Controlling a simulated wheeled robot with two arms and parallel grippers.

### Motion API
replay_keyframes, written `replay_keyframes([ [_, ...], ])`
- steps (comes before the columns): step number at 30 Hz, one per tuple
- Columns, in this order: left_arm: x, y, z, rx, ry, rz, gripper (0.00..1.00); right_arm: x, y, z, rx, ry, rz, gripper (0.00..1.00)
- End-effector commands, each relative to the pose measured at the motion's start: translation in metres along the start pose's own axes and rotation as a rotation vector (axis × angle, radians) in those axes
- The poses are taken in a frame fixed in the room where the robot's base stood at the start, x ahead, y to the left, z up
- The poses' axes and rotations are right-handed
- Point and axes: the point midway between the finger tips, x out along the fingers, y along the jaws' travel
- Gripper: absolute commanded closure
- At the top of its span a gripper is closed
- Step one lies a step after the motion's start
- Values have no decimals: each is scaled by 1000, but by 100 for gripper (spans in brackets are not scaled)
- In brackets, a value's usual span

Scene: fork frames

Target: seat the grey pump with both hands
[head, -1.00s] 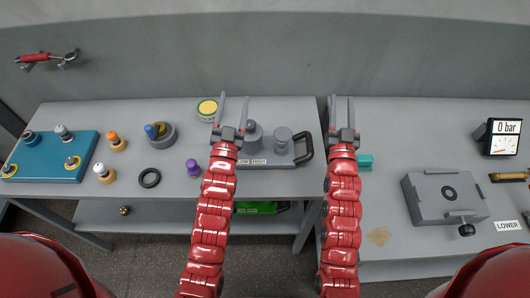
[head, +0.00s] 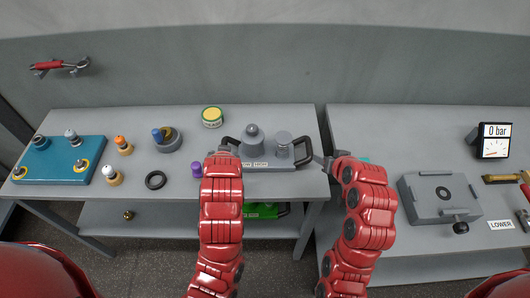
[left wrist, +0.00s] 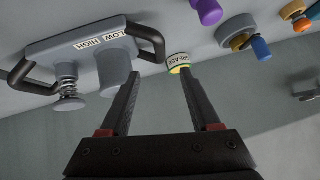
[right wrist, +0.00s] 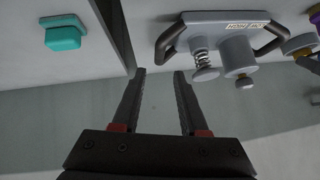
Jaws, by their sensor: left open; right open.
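The grey pump (head: 256,163) stands upright on the left table, with a domed post, a spring-mounted knob, a LOW/HIGH label and a dark loop handle at each end. It also shows in the left wrist view (left wrist: 77,45) and the right wrist view (right wrist: 215,32). My left gripper (head: 222,150) is by the left handle; its jaws are open and empty in the left wrist view (left wrist: 160,72). My right gripper (head: 326,160) is just right of the right handle, open and empty in the right wrist view (right wrist: 160,72). Neither visibly touches a handle.
A grey block with a round port and clamp (head: 415,208) sits on the right table, near a 0 bar gauge (head: 494,141). A yellow-topped grease tin (head: 212,117) stands behind the pump. A purple knob (head: 196,170) is at its left. A gap separates the tables.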

Motion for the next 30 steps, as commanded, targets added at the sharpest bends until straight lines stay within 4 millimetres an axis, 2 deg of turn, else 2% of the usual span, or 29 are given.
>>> replay_keyframes([
  [5,3,0,0,0,1,-1,37,3,0,0,3,0,-2,57],
  [10,22,-1,1,1,-5,-3,37,21,0,-1,7,4,-4,57],
  [30,139,-1,-1,1,0,-2,37,139,0,-2,-1,1,0,57],
])
